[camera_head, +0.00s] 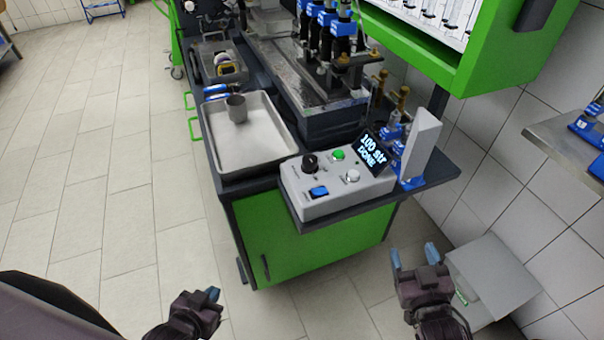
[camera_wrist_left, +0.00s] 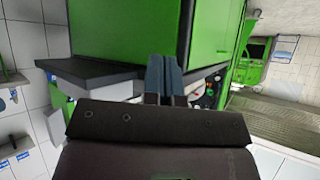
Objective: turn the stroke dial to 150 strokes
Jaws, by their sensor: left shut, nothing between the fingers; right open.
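The stroke dial is a black knob (camera_head: 310,163) on the grey control box (camera_head: 335,190) at the front corner of the bench. Beside it are a green button (camera_head: 338,154), a blue switch (camera_head: 319,192) and a pale round button (camera_head: 352,176). The display (camera_head: 372,152) reads "100 str DONE". My left gripper (camera_head: 212,296) is shut and empty, over the floor in front of the bench and apart from the box. Its shut fingers (camera_wrist_left: 164,78) also show in the left wrist view. My right gripper (camera_head: 413,258) is open and empty, to the right and nearer than the box.
A metal tray (camera_head: 285,150) with a grey cup (camera_head: 236,108) stands left of the box. A white upright block (camera_head: 421,146) stands right of the display. A green cabinet (camera_head: 300,240) is below the bench. The floor at left is clear.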

